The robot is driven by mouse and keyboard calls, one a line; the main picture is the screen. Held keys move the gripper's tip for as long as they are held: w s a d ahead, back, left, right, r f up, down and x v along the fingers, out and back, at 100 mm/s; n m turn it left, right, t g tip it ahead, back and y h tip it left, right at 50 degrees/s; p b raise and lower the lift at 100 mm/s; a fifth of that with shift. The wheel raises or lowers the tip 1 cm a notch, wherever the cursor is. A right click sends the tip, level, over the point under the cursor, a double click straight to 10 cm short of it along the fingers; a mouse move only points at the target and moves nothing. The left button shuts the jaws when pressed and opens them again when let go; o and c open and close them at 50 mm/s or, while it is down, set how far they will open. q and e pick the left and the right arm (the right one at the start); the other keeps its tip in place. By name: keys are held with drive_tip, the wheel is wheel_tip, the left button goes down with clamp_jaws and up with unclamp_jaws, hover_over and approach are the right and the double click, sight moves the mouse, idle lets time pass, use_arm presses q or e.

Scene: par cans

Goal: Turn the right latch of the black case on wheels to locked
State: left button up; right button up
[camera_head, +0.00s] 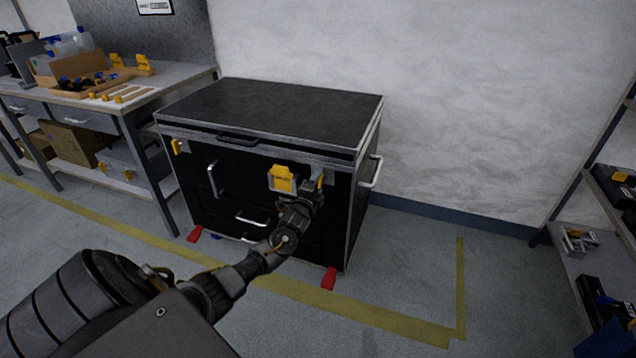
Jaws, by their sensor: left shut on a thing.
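The black case (230,165) with grey metal edges stands against the wall, its lid down. Its right latch (321,180) is a small yellow piece near the upper right of the front, partly covered by my gripper. My left gripper (311,187) reaches up to the front and is shut on the right latch. The latch's exact angle is hidden. A larger yellow piece in a grey frame (282,178) shows just left of the gripper; I cannot tell what it belongs to. My right gripper is not in view.
Silver handles (213,179) are on the case front, with another on its right side (375,171). Red wheel parts (329,278) show at the floor. A workbench (165,82) with tools stands left, a shelf (568,275) right. The floor between case and shelf is free.

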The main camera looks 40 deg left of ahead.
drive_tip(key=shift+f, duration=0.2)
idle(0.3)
use_arm(q)
drive_tip(key=o, duration=1)
drive_tip(key=shift+w+d, duration=0.1)
drive_tip(key=p+v, duration=0.1)
drive_tip(key=v, duration=1)
drive_tip(key=shift+p, duration=0.4)
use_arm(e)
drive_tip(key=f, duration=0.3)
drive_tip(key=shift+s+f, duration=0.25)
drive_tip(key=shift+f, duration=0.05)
